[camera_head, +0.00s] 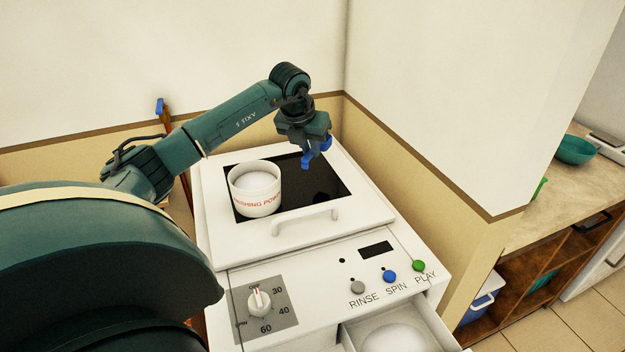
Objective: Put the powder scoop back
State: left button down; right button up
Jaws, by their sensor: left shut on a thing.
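My left gripper (305,138) is shut on a small blue thing, which I take to be the powder scoop (319,150). It holds the scoop above the back right of the washing machine's dark lid window. The scoop is partly hidden by the gripper, and its bowl is hard to make out. A white round tub (254,203) with red washing powder lettering stands upright and open on the lid, with white powder inside. The scoop is apart from the tub, to its right and higher in the picture. My right gripper is not in view.
The white washing machine (310,270) has a lid handle (306,221), a dial (259,302) and several buttons. Its front drawer (425,320) is open, with white stuff inside. Walls stand close behind and right. A wooden shelf unit (570,225) with a green bowl (575,150) is at far right.

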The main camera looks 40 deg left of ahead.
pick_arm(q)
notch_tip(320, 180, down, 8)
jog(key=shift+f+p, duration=0.15)
jog(key=shift+p, duration=0.3)
jog(key=shift+f, duration=0.1)
jog(key=c, duration=1.4)
grip_release()
jog(key=shift+c, duration=0.2)
jog(key=b+v, duration=0.1)
jog(key=v, duration=1.1)
jog(key=shift+s, duration=0.1)
